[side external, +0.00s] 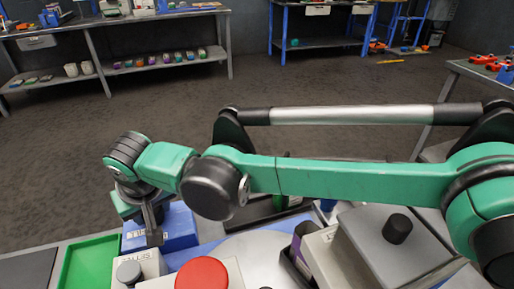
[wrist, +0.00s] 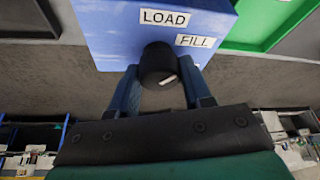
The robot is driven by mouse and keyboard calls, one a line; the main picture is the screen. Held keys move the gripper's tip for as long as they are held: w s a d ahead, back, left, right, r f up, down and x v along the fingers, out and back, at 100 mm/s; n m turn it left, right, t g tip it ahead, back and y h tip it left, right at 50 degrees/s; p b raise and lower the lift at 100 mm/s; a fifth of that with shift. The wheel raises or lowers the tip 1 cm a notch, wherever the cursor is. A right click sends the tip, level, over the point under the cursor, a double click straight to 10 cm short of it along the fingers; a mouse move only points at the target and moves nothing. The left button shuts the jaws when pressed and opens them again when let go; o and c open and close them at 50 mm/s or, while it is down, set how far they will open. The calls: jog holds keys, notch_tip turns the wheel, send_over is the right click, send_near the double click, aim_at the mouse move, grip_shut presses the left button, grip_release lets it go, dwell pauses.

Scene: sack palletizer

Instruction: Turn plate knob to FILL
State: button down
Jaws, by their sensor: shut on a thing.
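A blue box (wrist: 115,35) carries a black round knob (wrist: 158,62) on its face, with a LOAD label (wrist: 165,17) above it and a FILL label (wrist: 195,41) to its upper right. The knob has a short white mark at its lower right edge in the wrist view. I cannot tell exactly which label the mark points at. My gripper (wrist: 161,78) is shut on the knob, one finger on each side. In the side view the blue box (side external: 178,226) stands beyond my gripper (side external: 153,232), which hides the knob there.
A green tray (side external: 75,262) lies left of the blue box. A grey box with a black knob (side external: 397,228) stands at the right. Workbenches are in the background.

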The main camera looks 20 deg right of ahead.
jog(key=shift+m, duration=0.6)
jog(key=shift+h, duration=0.3)
jog(key=shift+c, duration=1.8)
grip_release()
jog(key=shift+r, duration=0.1)
jog(key=shift+v, duration=2.7)
jog(key=shift+s, duration=0.1)
